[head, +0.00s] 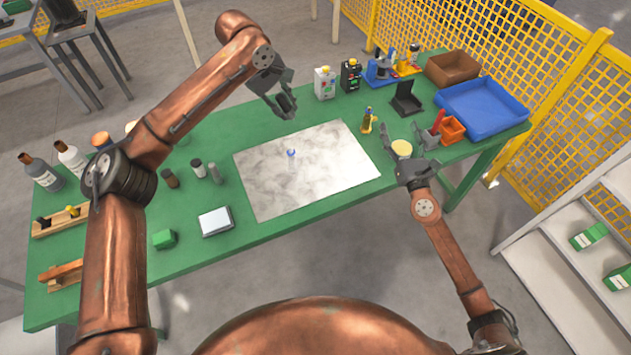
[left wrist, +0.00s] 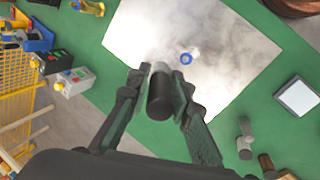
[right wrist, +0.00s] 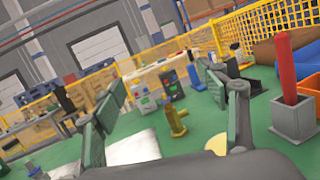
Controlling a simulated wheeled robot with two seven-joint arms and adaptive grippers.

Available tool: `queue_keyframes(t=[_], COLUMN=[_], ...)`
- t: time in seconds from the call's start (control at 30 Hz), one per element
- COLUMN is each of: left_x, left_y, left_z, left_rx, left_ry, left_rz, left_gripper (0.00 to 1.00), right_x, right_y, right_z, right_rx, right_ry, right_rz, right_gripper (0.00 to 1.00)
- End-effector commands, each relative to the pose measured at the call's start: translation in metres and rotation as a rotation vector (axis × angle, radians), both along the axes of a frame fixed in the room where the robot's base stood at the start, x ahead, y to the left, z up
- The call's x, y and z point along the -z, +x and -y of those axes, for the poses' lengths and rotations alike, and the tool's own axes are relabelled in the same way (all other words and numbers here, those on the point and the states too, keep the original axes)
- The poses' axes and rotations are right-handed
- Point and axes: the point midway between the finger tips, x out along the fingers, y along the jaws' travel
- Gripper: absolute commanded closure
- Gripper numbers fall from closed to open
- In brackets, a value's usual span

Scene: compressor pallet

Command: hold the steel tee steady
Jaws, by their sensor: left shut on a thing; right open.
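My left gripper (head: 284,100) is above the far edge of the pale mat, shut on a dark cylindrical piece (left wrist: 160,95) with a lighter grey far end. The fingers hide its sides, and I cannot tell whether it has a tee's side branch. A small blue-topped clear piece (head: 291,153) stands on the mat, apart from the gripper. My right gripper (head: 403,132) is open and empty, low over the table's right part. A brass fitting (right wrist: 177,122) stands beyond its fingers in the right wrist view. A round pale-yellow thing (head: 402,148) lies beside it.
The marbled mat (head: 270,190) covers the middle of the green table. Small cylinders (head: 214,173) and a silver square plate (head: 215,221) lie to its left. A blue tray (head: 485,105), brown box (head: 452,68) and orange bin (head: 452,129) crowd the right end.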

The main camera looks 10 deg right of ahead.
Motion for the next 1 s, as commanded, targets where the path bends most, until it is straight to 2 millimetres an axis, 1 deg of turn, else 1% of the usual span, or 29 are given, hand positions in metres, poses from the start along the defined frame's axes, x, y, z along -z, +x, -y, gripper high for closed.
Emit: queue_keyframes(t=[0.03, 0.07, 0.1, 0.17, 0.2, 0.27, 0.3, 0.4, 0.5, 0.6, 0.7, 0.77, 0.87, 1.0], left_x=[0.0, 0.0, 0.0, 0.0, 0.0, 0.0, 0.0, 0.0, 0.0, 0.0, 0.0, 0.0, 0.0, 0.0], left_y=[0.0, 0.0, 0.0, 0.0, 0.0, 0.0, 0.0, 0.0, 0.0, 0.0, 0.0, 0.0, 0.0, 0.0], left_z=[0.0, 0.0, 0.0, 0.0, 0.0, 0.0, 0.0, 0.0, 0.0, 0.0, 0.0, 0.0, 0.0, 0.0], left_rx=[0.0, 0.0, 0.0, 0.0, 0.0, 0.0, 0.0, 0.0, 0.0, 0.0, 0.0, 0.0, 0.0, 0.0], left_ry=[0.0, 0.0, 0.0, 0.0, 0.0, 0.0, 0.0, 0.0, 0.0, 0.0, 0.0, 0.0, 0.0, 0.0], left_rz=[0.0, 0.0, 0.0, 0.0, 0.0, 0.0, 0.0, 0.0, 0.0, 0.0, 0.0, 0.0, 0.0, 0.0], left_gripper=[1.0, 1.0, 1.0, 1.0, 1.0, 1.0, 1.0, 1.0, 1.0, 1.0, 1.0, 1.0, 1.0, 1.0], right_x=[0.017, 0.026, 0.038, 0.054, 0.064, 0.078, 0.086, 0.101, 0.112, 0.117, 0.12, 0.12, 0.12, 0.119], right_y=[-0.003, -0.006, -0.009, -0.016, -0.021, -0.029, -0.035, -0.05, -0.064, -0.074, -0.078, -0.078, -0.07, -0.051], right_z=[-0.025, -0.039, -0.058, -0.087, -0.107, -0.136, -0.155, -0.196, -0.229, -0.251, -0.263, -0.267, -0.272, -0.282], right_rx=[-0.033, -0.052, -0.078, -0.119, -0.148, -0.191, -0.219, -0.283, -0.335, -0.37, -0.388, -0.393, -0.396, -0.396], right_ry=[-0.009, -0.021, -0.034, -0.056, -0.07, -0.091, -0.103, -0.132, -0.154, -0.17, -0.177, -0.18, -0.183, -0.182], right_rz=[-0.027, -0.041, -0.059, -0.084, -0.098, -0.115, -0.126, -0.142, -0.15, -0.152, -0.152, -0.151, -0.15, -0.15], right_gripper=[0.33, 0.33, 0.33, 0.33, 0.33, 0.33, 0.33, 0.33, 0.33, 0.33, 0.33, 0.33, 0.33, 0.33])
